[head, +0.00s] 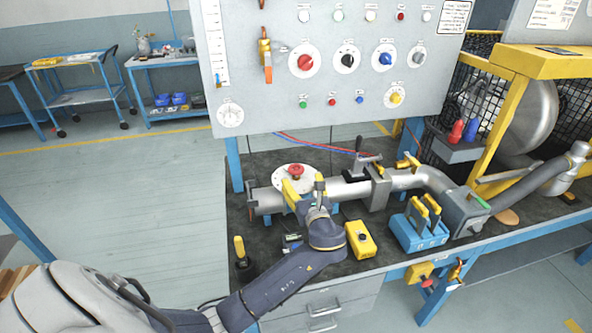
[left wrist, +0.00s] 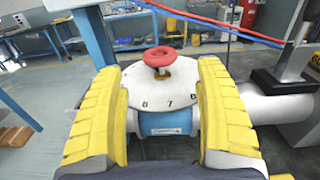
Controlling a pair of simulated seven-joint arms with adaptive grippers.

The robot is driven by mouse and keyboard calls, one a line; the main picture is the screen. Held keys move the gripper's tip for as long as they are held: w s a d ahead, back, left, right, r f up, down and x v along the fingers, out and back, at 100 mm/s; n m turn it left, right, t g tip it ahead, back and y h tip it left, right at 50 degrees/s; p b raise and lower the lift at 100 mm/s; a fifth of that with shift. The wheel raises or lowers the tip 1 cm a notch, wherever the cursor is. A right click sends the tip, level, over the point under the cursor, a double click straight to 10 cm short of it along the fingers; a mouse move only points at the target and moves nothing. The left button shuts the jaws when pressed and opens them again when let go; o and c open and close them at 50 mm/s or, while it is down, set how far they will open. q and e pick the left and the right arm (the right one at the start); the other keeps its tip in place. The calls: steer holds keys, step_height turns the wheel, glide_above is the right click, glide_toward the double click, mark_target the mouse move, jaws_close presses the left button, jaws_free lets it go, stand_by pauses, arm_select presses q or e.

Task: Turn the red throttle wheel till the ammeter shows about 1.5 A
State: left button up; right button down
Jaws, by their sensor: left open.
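The red throttle wheel (head: 296,170) sits on a short brass stem above a white numbered disc (head: 280,184), on the pipe's left part. In the left wrist view the wheel (left wrist: 160,57) is centred beyond the disc (left wrist: 130,93). My left gripper (head: 306,187) is open and empty. Its yellow fingers stand to either side of the disc in the left wrist view, and the wheel shows beyond their tips, apparently apart from them. A round white dial (head: 231,115) is on the panel's lower left; I cannot tell whether it is the ammeter, nor read it. My right gripper is not in view.
The grey pipe (head: 347,190) runs right across the dark bench, with a black-handled fitting (head: 365,166) on it. A yellow device (head: 361,239) and a blue box with yellow handles (head: 418,234) stand in front. The control panel (head: 330,112) rises behind; red and blue hoses (left wrist: 215,20) cross behind the wheel.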

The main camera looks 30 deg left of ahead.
mark_target(298, 175)
arm_select(q)
steer(key=x, duration=0.7)
steer(key=shift+w+a, duration=0.15)
steer(key=c, duration=1.4)
